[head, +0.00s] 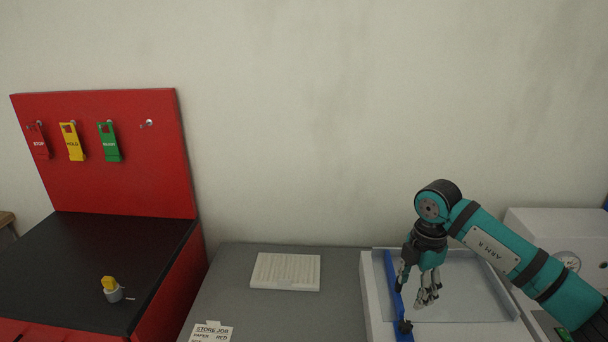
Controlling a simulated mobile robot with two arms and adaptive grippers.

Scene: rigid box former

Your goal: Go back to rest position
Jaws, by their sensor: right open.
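My right gripper (420,290) is open and points down over the white box former (372,290) at the right. Its fingers look empty. They are close to the blue bar (391,285) along the left side of the former's tray, and I cannot tell whether they touch it. My right arm is teal and black and comes in from the right edge. My left gripper is not in view.
A red stand (110,185) at the left holds red, yellow (73,142) and green (109,142) tags on hooks; one hook is empty. A yellow-topped knob (110,284) sits on its black top. A white ribbed tray (285,271) and a job card (208,331) lie on the grey table.

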